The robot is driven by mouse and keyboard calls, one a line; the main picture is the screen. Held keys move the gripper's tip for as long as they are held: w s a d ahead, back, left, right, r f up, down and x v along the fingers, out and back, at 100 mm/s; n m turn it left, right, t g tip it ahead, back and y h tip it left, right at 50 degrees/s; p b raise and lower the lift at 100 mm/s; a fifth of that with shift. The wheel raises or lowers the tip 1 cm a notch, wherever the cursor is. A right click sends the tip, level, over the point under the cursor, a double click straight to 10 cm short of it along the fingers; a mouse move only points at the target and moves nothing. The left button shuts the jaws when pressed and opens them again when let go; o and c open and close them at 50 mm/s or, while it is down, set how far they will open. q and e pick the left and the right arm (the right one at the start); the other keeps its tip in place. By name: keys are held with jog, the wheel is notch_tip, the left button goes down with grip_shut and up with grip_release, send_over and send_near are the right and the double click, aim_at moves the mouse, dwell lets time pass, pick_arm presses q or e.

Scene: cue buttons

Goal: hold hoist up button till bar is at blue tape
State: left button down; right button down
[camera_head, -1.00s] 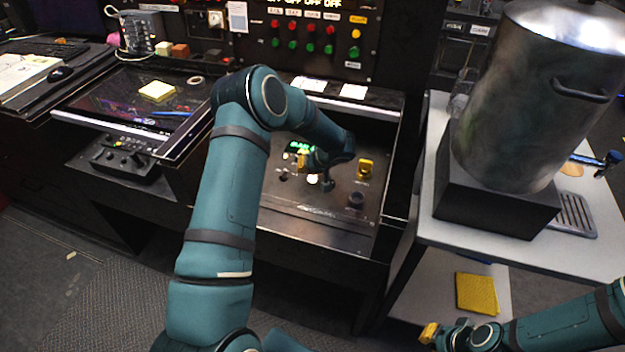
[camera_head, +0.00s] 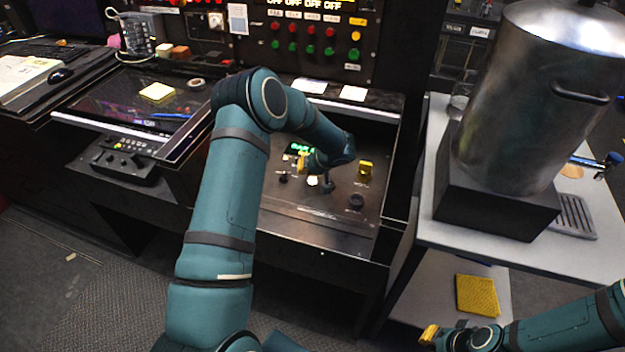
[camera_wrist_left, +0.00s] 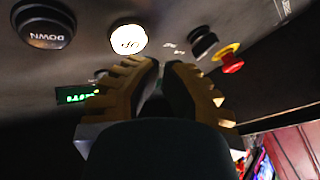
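The hoist up button is a round, lit white button marked UP in the left wrist view (camera_wrist_left: 128,39), where its lettering appears upside down. In the head view it is a small white spot (camera_head: 313,181) on the slanted control panel (camera_head: 335,215). My left gripper (camera_wrist_left: 162,64) is shut, its fingertips close beside the up button. I cannot tell whether they touch it. In the head view my left gripper (camera_head: 303,162) is partly hidden by its wrist. My right gripper (camera_head: 429,334) is low at the right, away from the panel. I make out neither the bar nor the blue tape.
A black DOWN button (camera_wrist_left: 45,25), a red stop knob (camera_wrist_left: 230,62) and a green display (camera_wrist_left: 78,96) are near the up button. A yellow switch (camera_head: 365,167) is on the panel's right.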

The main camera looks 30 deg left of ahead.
pick_arm(q)
jog(key=shift+f, duration=0.2)
jog(key=shift+f, duration=0.25)
